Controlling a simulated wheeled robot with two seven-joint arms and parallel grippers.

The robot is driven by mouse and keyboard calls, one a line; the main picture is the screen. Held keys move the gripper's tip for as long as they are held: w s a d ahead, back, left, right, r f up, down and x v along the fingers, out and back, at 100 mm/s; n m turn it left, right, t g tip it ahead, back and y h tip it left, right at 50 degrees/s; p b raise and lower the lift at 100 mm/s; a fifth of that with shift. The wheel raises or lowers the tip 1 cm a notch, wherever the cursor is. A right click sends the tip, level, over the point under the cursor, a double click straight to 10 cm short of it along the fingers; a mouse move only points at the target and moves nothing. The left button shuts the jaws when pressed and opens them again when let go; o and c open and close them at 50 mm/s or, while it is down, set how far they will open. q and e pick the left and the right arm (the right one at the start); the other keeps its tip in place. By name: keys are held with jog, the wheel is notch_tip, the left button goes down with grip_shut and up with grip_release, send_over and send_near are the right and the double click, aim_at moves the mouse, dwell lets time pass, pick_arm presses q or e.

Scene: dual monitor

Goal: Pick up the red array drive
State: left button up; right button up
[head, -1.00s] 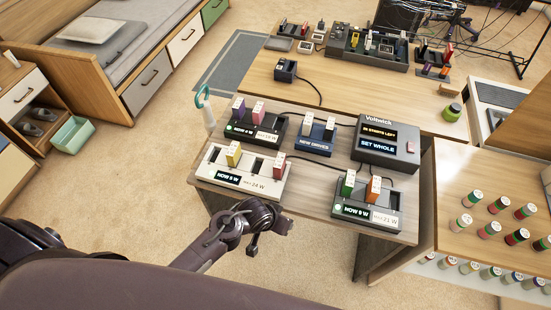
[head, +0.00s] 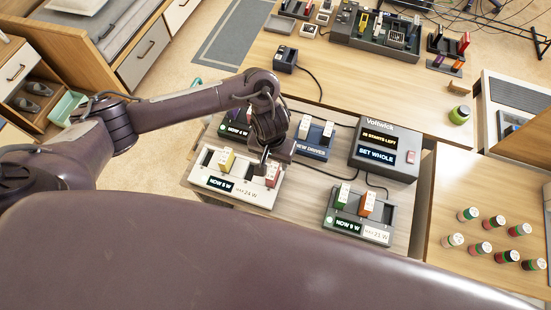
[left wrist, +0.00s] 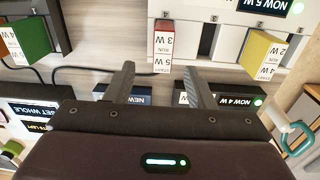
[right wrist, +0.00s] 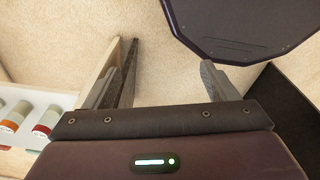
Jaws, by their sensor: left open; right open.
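A red drive (head: 272,175) stands in the right end slot of the white dock (head: 250,193), whose display reads NOW 5 W. A yellow drive (head: 226,160) stands in the same dock, with empty slots between. My left gripper (head: 265,162) is over the back of the white dock, close to the red drive and partly covering it. In the left wrist view the red drive (left wrist: 163,45) is just ahead of the open left fingers (left wrist: 163,78), roughly between their lines, with nothing held. My right gripper (right wrist: 168,65) is open and empty above carpet, seen in its wrist view.
A dark dock with green and orange drives (head: 360,215) stands to the right. The blue NEW DRIVES dock (head: 311,147) and the Voltwick box (head: 385,150) are behind. My left arm hides part of another dark dock (head: 233,128). Cables lie between docks.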

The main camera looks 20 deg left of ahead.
aim_at(272, 171)
pick_arm(q)
jog(key=shift+a, duration=0.55)
jog(key=f+b, duration=0.2)
jog(key=f, duration=0.1)
jog(key=shift+s+d+f+b, duration=0.25)
jog(key=shift+s+f+b, duration=0.1)
jog(key=shift+b, duration=0.05)
jog(key=f, duration=0.3)
jog(key=shift+w+d, duration=0.1)
jog(key=shift+d, duration=0.1)
jog(key=shift+f, duration=0.25)
jog(key=c, duration=1.1)
pick_arm(e)
jog(key=f, duration=0.1)
jog(key=s+f, duration=0.1)
jog(key=shift+s+f, duration=0.2)
jog(key=shift+f, duration=0.1)
